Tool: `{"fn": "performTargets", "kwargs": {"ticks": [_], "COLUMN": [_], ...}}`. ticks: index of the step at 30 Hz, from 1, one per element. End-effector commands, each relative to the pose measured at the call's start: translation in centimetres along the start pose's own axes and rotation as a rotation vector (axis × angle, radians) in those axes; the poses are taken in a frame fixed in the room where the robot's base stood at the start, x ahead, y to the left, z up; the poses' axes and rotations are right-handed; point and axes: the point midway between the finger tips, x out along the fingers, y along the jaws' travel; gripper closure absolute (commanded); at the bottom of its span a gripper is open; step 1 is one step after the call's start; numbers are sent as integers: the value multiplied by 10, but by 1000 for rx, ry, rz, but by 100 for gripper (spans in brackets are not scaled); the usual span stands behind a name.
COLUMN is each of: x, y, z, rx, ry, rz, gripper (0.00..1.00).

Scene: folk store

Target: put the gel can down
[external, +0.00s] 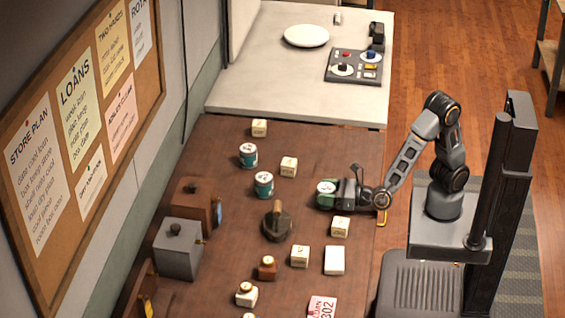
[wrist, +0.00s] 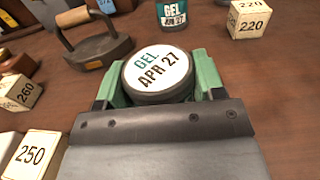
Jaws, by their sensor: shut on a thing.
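The gel can (wrist: 158,72) is in the wrist view between the two green fingers, its white lid reading "GEL APR 27". My gripper (external: 328,195) is shut on it near the right edge of the brown table in the external view. The can looks upright and low over the table; I cannot tell whether its base touches the wood. Another gel can (external: 264,185), marked "JUN 27", stands to the left and also shows at the top of the wrist view (wrist: 173,14). A third similar can (external: 248,155) stands farther back.
Close by are a flat iron (external: 277,224), a block marked 220 (external: 288,167), a block marked 250 (external: 341,227) and a white box (external: 334,260). Boxes (external: 178,248) line the left side. Bare wood (external: 335,158) lies behind my gripper. A pale counter (external: 280,85) adjoins the back.

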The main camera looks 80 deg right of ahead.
Motion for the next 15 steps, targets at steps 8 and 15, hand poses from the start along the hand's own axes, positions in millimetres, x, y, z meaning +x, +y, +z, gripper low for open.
{"fn": "performTargets", "kwargs": {"ticks": [8, 15], "x": [0, 0], "y": [0, 0], "z": [-3, -3], "rx": [0, 0], "ry": [0, 0], "rz": [0, 0], "gripper": [29, 12]}}
